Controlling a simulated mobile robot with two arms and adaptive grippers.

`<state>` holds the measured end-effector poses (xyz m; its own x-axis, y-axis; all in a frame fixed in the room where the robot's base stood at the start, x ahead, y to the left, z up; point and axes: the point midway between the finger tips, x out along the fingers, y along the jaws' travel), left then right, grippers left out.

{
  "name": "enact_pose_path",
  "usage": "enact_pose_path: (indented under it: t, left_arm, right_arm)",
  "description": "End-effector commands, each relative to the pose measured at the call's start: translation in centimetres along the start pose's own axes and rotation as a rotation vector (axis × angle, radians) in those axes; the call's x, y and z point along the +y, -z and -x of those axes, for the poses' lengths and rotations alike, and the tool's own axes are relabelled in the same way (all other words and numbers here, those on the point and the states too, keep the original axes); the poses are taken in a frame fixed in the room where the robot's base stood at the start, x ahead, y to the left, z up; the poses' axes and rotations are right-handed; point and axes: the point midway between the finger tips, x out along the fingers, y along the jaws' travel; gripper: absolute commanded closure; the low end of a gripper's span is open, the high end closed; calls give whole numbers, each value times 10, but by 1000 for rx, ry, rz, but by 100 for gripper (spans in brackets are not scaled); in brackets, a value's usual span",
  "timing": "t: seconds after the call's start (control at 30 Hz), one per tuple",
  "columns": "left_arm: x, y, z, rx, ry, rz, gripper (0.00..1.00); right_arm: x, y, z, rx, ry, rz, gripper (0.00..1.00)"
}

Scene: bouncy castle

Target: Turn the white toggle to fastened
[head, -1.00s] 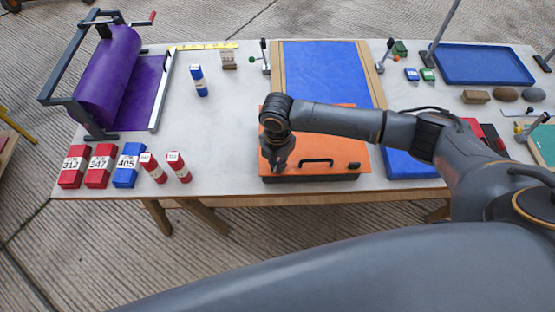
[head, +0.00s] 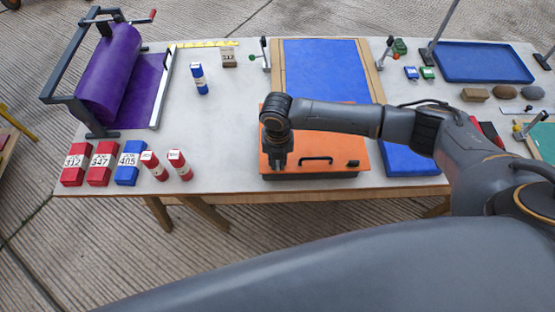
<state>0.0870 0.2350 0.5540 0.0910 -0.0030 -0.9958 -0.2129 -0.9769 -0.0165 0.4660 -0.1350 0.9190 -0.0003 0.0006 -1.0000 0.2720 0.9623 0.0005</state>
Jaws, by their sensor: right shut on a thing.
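An orange-lidded case (head: 318,142) with a black handle (head: 315,160) lies near the front edge of the table. My right gripper (head: 278,166) points down at the lid's front left part, left of the handle. It is shut, and what it holds sits hidden at its fingertips. No white toggle shows clearly; the gripper covers the spot at the lid's left front. A small dark fitting (head: 353,163) shows on the lid's right front. My left gripper is out of view.
Red and blue numbered blocks (head: 100,163) and two red tubes stand front left. A purple roll in a frame (head: 108,75) stands at the back left. A blue sheet on a board (head: 325,70) lies behind the case.

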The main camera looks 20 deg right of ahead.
Motion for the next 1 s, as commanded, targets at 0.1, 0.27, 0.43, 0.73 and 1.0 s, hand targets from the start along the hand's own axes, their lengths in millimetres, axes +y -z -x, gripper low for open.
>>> enact_pose_path:
  t: [0.1,0.27,0.43,0.73,1.0]
  left_arm:
    - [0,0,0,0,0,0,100]
    - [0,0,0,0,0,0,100]
    - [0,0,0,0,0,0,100]
    - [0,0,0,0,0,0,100]
    - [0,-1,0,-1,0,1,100]
  right_arm:
    - [0,0,1,0,-1,10,100]
    - [0,0,1,-1,-1,13,100]
    - [0,0,1,-1,-1,13,100]
    - [0,0,0,0,0,12,67]
    - [0,0,10,-1,-1,12,67]
